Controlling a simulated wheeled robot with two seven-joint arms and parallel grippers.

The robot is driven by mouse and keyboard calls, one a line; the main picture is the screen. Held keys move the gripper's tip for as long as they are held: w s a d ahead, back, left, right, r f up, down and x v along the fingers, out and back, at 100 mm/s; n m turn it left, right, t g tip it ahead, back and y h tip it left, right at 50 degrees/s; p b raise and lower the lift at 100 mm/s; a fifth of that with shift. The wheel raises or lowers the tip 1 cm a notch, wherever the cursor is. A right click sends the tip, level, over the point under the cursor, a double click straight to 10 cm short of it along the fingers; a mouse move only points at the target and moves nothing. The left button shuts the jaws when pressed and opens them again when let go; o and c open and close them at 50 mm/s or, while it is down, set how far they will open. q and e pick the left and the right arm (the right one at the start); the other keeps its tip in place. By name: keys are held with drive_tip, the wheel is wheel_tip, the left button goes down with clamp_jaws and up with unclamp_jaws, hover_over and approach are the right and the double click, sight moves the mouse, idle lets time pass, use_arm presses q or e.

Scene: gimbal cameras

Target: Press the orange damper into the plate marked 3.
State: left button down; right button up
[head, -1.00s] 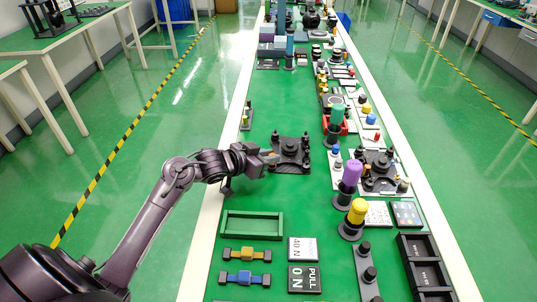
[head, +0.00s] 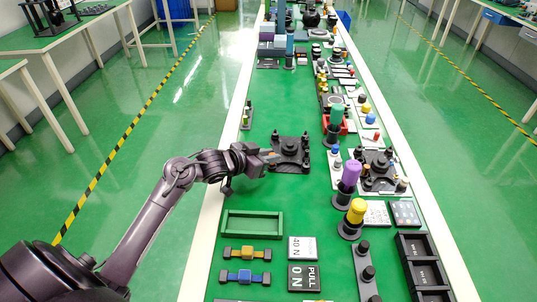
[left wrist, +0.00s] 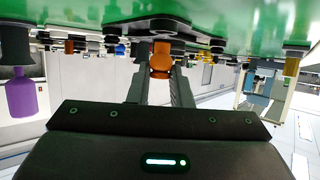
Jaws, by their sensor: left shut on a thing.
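My left gripper (head: 270,157) is at the left edge of a black plate (head: 290,166) with several dark posts on the green table. In the left wrist view, which is upside down, its two fingers (left wrist: 160,78) are shut on the orange damper (left wrist: 161,58). The damper stands upright between the fingertips, with its end against or very close to the plate (left wrist: 130,22); I cannot tell whether it touches. In the head view the damper is mostly hidden by the gripper. No number 3 is legible on the plate. My right gripper is not in view.
A green tray (head: 252,234) and blue and yellow parts lie nearer.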

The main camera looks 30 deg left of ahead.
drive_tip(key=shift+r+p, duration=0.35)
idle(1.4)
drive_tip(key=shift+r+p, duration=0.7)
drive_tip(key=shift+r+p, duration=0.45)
drive_tip(key=shift+p, duration=0.05)
idle(0.7)
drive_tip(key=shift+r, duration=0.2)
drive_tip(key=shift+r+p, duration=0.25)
drive_tip(key=shift+p, duration=0.15)
idle(1.4)
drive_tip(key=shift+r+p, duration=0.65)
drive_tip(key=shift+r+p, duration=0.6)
drive_tip(key=shift+p, duration=0.05)
idle(1.0)
